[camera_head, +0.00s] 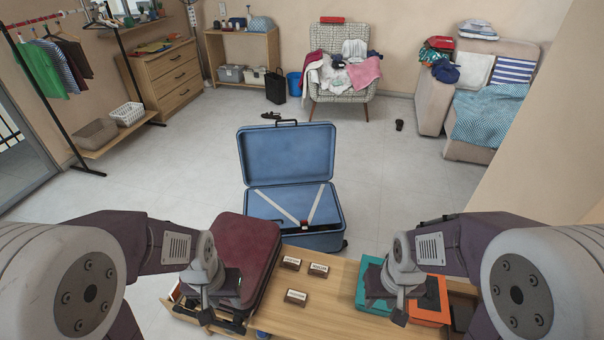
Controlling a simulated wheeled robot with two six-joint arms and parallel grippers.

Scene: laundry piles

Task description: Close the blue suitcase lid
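The blue suitcase (287,157) stands open on the floor ahead, beyond the wooden table. Its lid is raised upright at the back, with a dark handle on the top edge. Its lower shell holds two pale crossing straps with a dark buckle, and I see no clothes in it. My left gripper (221,312) is over the table's left end, at a dark red case, well short of the suitcase. My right gripper (400,312) is over the table's right side, by a teal box and an orange box. Neither gripper's finger gap shows clearly.
The wooden table (345,322) bears the dark red case (245,248), several small labelled blocks (296,297), a teal box (370,275) and an orange box (432,308). Floor around the suitcase is mostly clear. A laundry-covered armchair (328,38) and clothes rack (40,95) stand farther back.

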